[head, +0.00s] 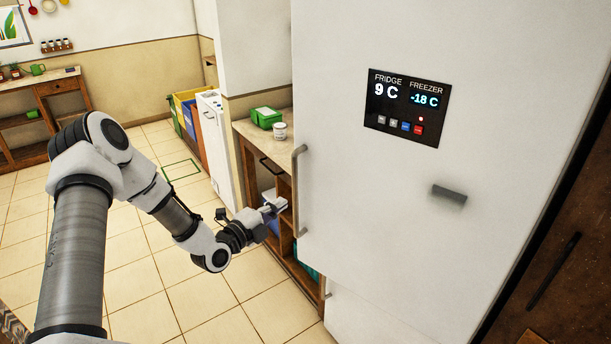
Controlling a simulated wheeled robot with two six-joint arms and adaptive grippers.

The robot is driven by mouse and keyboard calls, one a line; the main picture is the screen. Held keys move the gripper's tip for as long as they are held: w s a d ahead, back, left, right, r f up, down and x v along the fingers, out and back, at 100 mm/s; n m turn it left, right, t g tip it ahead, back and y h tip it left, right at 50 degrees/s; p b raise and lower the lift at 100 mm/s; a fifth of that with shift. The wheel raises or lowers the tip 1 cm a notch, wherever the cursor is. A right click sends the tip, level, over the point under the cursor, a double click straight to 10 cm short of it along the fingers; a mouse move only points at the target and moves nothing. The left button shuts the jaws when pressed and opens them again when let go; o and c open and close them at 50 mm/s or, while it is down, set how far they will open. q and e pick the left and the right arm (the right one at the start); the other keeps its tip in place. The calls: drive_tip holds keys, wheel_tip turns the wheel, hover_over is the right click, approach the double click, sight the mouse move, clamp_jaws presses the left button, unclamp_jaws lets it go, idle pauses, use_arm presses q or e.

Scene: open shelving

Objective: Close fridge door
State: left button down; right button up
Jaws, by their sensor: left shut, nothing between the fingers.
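The white fridge door (400,235) fills the right of the head view, with a dark display panel (408,101) reading fridge 9 C and freezer -18 C. A vertical metal handle (299,190) runs along its left edge. I cannot tell for sure how far the door stands open. A lower white panel (350,318) shows beneath it. My left gripper (280,205) is shut and empty, just left of the handle in the picture, in front of the wooden counter unit. I cannot tell whether it touches anything. My right gripper is not in view.
A wooden counter (255,130) left of the fridge bears a green box (265,117) and a white jar (280,131). Coloured bins (187,112) stand farther back. Tiled floor (130,255) is open at left. A dark wooden cabinet (570,240) stands at right.

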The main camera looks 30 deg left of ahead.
sight(313, 180)
use_arm(q)
drive_tip(key=w+p, duration=0.1)
drive_tip(key=w, duration=0.6)
drive_tip(key=w+d+p, duration=0.1)
drive_tip(key=w, duration=0.3)
drive_tip(key=shift+w+p, duration=0.25)
drive_tip(key=shift+p, duration=0.05)
drive_tip(key=shift+w+a, duration=0.1)
drive_tip(key=shift+w, duration=0.35)
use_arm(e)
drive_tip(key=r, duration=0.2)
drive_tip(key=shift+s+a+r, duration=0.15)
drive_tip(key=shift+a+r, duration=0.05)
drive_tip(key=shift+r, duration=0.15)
use_arm(q)
drive_tip(key=shift+w+f, duration=0.1)
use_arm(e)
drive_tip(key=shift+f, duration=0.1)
